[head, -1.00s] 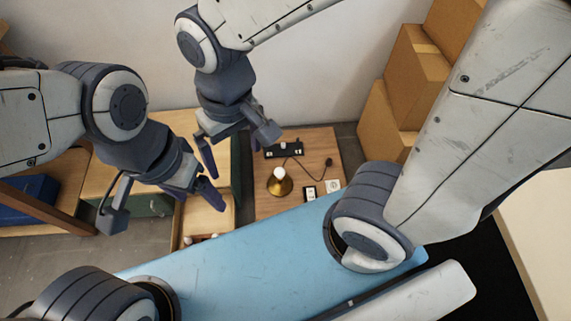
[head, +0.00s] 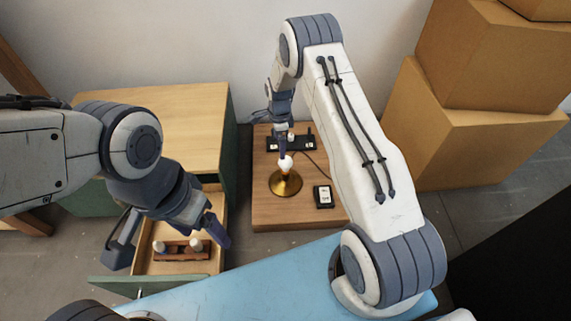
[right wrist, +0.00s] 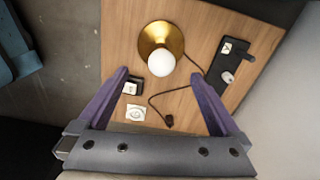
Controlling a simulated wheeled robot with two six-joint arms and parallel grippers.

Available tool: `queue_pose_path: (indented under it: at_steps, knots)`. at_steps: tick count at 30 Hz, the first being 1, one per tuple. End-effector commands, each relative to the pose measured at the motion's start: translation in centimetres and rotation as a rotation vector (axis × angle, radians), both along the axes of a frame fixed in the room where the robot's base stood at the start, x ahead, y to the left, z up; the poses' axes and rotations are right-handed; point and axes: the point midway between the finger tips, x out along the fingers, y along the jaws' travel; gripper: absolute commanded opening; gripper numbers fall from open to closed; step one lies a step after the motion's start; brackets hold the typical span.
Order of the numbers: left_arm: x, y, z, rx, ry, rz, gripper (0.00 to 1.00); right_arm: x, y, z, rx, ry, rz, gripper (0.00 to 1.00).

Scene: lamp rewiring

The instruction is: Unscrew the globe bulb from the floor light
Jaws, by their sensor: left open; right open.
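The floor light has a round brass base (head: 285,184) and a white globe bulb (head: 287,164) upright on top. It stands on a low wooden board. In the right wrist view the bulb (right wrist: 162,63) shows white in front of the brass base (right wrist: 155,38). My right gripper (right wrist: 159,75) is open and empty, its two purple fingers spread left and right of the bulb's line, with the bulb a little past the tips. In the head view its fingers are above the bulb, partly hidden. My left gripper (head: 217,230) is open and empty above the open drawer.
The wooden board (head: 270,215) also bears a black power strip (right wrist: 231,62), a cord with a plug (right wrist: 168,120), a small black box (head: 324,196) and a white card (right wrist: 136,112). The drawer (head: 150,262) holds a rack (head: 180,251) with bulbs. Cardboard boxes (head: 470,145) stand right.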

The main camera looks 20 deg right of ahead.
Motion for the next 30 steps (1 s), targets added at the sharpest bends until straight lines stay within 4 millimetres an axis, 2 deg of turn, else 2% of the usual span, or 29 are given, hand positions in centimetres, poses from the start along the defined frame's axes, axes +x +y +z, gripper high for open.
queue_pose_path:
  at_steps: [1, 3, 11, 22, 30]
  knots:
    - [0.0, 0.0, -1.5, -0.001, -0.001, 0.0, 0.78, 0.1, -0.9, -2.7, -0.001, 0.002, -0.048, 1.0]
    - [0.0, 0.0, -2.0, -0.001, -0.001, 0.0, 0.78, 0.2, -1.6, -4.0, -0.001, 0.003, -0.094, 1.0]
    - [0.0, 0.0, -3.1, -0.001, -0.001, 0.0, 0.78, 0.2, -2.1, -6.9, -0.002, 0.004, -0.134, 1.0]
    - [0.0, 0.0, -6.4, -0.001, -0.001, 0.0, 0.78, 0.2, -2.1, -13.3, -0.002, 0.005, -0.132, 1.0]
    - [0.0, 0.0, -7.2, 0.0, 0.0, 0.0, 0.78, 0.3, -2.1, -15.3, -0.002, 0.003, -0.131, 1.0]
